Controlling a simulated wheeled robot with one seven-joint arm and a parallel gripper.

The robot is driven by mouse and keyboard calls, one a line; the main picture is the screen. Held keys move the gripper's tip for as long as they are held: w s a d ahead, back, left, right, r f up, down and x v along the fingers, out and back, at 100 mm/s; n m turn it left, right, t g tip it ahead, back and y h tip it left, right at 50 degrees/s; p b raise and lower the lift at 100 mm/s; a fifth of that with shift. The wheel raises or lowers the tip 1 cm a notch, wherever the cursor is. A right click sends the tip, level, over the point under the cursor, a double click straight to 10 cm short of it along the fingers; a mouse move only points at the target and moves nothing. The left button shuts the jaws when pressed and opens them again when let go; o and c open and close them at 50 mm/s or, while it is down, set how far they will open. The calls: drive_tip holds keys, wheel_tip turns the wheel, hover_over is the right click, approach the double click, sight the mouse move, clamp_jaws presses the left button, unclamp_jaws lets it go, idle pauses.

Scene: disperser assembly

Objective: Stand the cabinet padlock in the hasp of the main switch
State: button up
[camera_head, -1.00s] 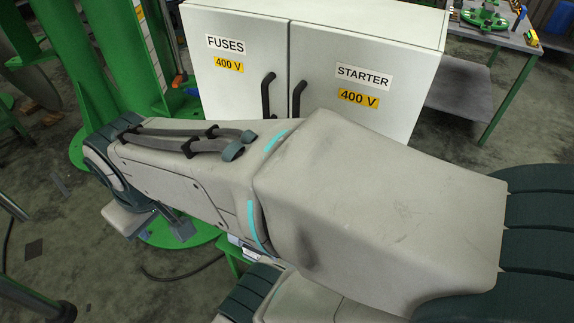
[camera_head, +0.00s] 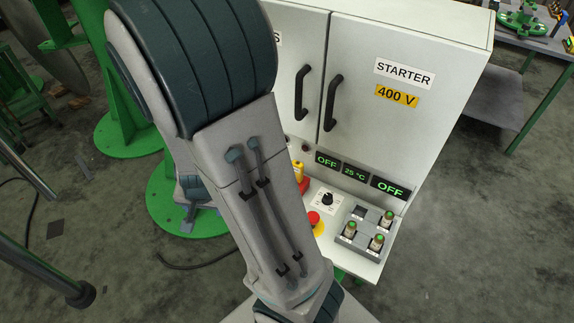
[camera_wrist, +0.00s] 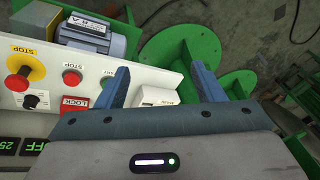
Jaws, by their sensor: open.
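My gripper (camera_wrist: 160,66) is open in the wrist view, its two blue fingers wide apart with nothing held between them. A pale box with a small label (camera_wrist: 158,96), seemingly reading MAIN, shows between the fingers; its hasp cannot be made out. A red block marked LOCK (camera_wrist: 75,105) sits left of the fingers on the white panel. In the head view, a yellow piece (camera_head: 298,172), which looks like the padlock, stands at a red base (camera_head: 304,186) beside my arm. My arm hides the gripper and the main switch there.
The white cabinet (camera_head: 440,130) rises behind the panel. An emergency stop (camera_head: 314,219), a black selector (camera_head: 327,199) and a grey block with green-topped parts (camera_head: 363,232) crowd the panel. A blue-grey motor (camera_wrist: 100,38) lies beyond the panel edge. A green round base (camera_wrist: 185,55) is past the fingers.

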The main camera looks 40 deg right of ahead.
drive_tip(key=d+f+m+h, duration=0.35)
drive_tip(key=d+f, duration=0.25)
drive_tip(key=f, duration=0.2)
drive_tip(key=s+d+m+h+b, duration=0.1)
drive_tip(key=d+h+b, duration=0.6)
drive_tip(key=d, duration=1.1)
drive_tip(key=m+h, duration=0.1)
drive_tip(key=h, duration=0.2)
drive_tip(key=shift+s+d+t, duration=0.15)
drive_tip(key=shift+s+t, duration=0.15)
drive_tip(key=shift+s, duration=0.1)
drive_tip(key=shift+m+h, duration=0.25)
drive_tip(key=shift+r+b+x, duration=0.2)
drive_tip(key=shift+b+x, duration=2.35)
drive_tip(key=shift+x, duration=2.35)
drive_tip(key=shift+s+d, duration=0.1)
